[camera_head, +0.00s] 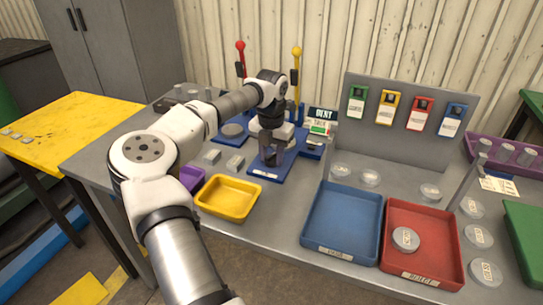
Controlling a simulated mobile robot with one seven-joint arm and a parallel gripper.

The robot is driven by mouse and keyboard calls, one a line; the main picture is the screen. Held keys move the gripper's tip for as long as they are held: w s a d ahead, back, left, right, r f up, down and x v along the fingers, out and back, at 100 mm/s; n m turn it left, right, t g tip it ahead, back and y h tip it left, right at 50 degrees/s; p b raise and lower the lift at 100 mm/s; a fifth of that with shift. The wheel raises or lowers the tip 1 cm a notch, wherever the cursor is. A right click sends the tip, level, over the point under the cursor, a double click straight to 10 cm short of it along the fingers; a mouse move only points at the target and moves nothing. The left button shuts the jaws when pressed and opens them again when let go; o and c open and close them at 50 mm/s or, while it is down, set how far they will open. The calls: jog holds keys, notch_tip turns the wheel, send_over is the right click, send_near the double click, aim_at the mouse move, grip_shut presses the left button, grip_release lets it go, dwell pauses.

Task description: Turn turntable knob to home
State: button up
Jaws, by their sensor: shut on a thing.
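My gripper (272,158) points down over a blue plate (266,174) on the grey bench, near the middle of the picture. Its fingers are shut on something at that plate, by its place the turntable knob. The knob itself is hidden by the fingers, so its angle and its home mark cannot be read. The blue plate has a small white label along its front edge. A second blue base (229,138) with a round grey disc on top stands to the left, behind my forearm. A small display (321,122) with green and white panels stands just right of my gripper.
Red (240,60) and yellow (296,65) levers stand upright behind my wrist. A yellow tray (228,197), a blue tray (343,222) and a red tray (421,240) line the bench front. A grey panel (405,105) with several coloured tags rises at the right.

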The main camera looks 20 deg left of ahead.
aim_at(271, 155)
jog(key=shift+n, duration=1.9)
jog(key=shift+b, duration=0.3)
jog(key=o, duration=1)
notch_tip(271, 155, up, 14)
jog(key=b, duration=0.1)
jog(key=shift+f, duration=0.1)
